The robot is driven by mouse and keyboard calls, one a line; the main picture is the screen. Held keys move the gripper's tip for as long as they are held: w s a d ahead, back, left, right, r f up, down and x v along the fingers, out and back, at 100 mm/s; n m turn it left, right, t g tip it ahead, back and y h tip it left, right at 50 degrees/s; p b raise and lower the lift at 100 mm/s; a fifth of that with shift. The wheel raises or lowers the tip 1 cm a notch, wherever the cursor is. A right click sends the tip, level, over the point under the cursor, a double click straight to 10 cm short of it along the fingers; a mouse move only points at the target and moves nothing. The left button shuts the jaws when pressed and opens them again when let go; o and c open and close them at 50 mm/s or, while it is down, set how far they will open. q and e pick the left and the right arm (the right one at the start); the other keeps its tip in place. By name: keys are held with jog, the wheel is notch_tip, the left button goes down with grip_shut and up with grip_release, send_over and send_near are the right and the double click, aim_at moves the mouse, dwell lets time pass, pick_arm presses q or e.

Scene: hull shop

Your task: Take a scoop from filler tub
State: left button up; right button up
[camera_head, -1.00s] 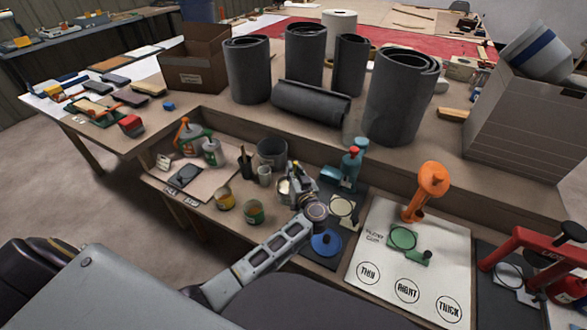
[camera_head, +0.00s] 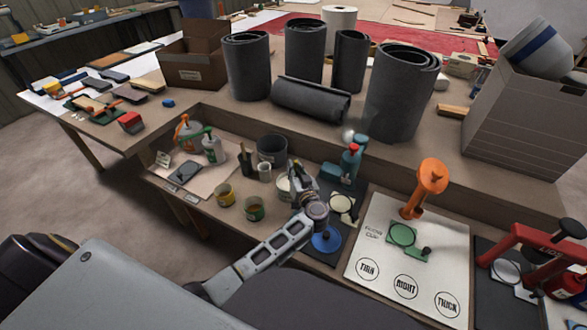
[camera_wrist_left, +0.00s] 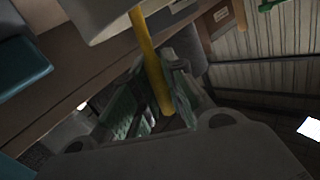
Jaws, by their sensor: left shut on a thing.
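A pale round tub (camera_head: 283,188), which looks like the filler tub, stands on the lower bench shelf. My left gripper (camera_head: 294,168) is beside it and hides its right part; the tub's contents cannot be made out. In the left wrist view my left gripper (camera_wrist_left: 160,95) is shut on a yellow stick-like handle (camera_wrist_left: 150,60). The handle's upper end runs toward a large pale shape (camera_wrist_left: 105,18), which I cannot name for sure. Whether the tool's working end holds filler is hidden. My right gripper is not in view.
Two small cans (camera_head: 254,208), a dark grey bucket (camera_head: 272,148) and a teal pump-like device (camera_head: 345,172) crowd around my left gripper. A white board (camera_head: 375,262) with labelled circles lies to the right. Grey rolls (camera_head: 400,95) stand on the raised bench behind.

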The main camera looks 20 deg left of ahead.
aim_at(296, 164)
pick_arm(q)
jog(key=shift+d+p, duration=0.35)
jog(key=shift+d, duration=0.05)
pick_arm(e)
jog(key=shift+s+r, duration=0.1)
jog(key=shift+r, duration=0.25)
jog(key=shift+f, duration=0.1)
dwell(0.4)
